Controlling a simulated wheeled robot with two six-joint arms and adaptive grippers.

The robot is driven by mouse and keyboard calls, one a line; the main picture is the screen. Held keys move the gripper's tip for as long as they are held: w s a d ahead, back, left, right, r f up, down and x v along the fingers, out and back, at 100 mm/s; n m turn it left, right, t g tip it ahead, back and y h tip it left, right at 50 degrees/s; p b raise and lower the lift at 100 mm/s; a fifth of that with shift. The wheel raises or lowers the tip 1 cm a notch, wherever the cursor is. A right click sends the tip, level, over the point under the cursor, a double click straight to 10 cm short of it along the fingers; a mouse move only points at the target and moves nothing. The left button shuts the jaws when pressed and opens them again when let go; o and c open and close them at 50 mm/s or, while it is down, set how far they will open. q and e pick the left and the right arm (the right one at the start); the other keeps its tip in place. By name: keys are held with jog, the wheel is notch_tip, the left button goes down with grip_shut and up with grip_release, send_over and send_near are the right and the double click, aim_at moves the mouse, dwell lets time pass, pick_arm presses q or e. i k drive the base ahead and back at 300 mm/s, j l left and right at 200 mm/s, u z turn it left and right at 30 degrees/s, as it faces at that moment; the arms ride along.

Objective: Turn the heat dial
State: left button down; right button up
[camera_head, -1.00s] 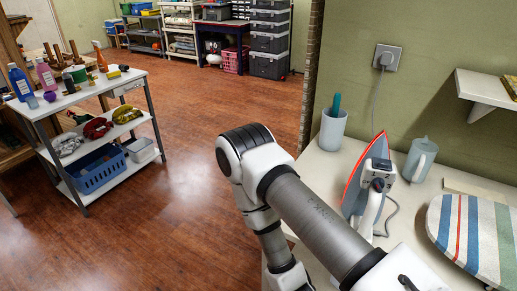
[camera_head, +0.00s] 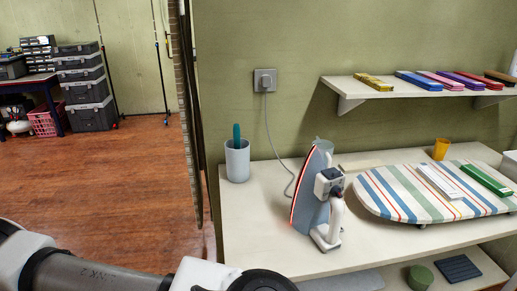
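A clothes iron (camera_head: 318,205) stands upright on its heel on the white table (camera_head: 260,220). Its soleplate edge glows red on the left side, and its handle is on the right. A dark dial (camera_head: 330,175) sits on the white upper part of the iron; its markings are too small to read. A cord runs from the iron to a wall socket (camera_head: 265,80). Parts of my arm show along the bottom left, below and left of the iron and apart from it. Neither of my grippers is in view.
A striped ironing board (camera_head: 420,205) with flat packets on it lies right of the iron. A pale cup (camera_head: 237,162) stands to the left, and a yellow cup (camera_head: 440,149) at the back. A wall shelf (camera_head: 385,91) holds several coloured boxes. The table front left of the iron is clear.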

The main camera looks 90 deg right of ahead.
aim_at(335, 191)
jog(key=i+z, duration=0.15)
jog(key=z, duration=0.3)
jog(key=i+z, duration=0.2)
jog(key=z, duration=0.3)
jog(key=i+z, duration=0.15)
jog(key=z, duration=0.3)
jog(key=i+j+z, duration=0.1)
jog(key=z, duration=0.4)
jog(key=i+j+z, duration=0.15)
jog(key=z, duration=0.3)
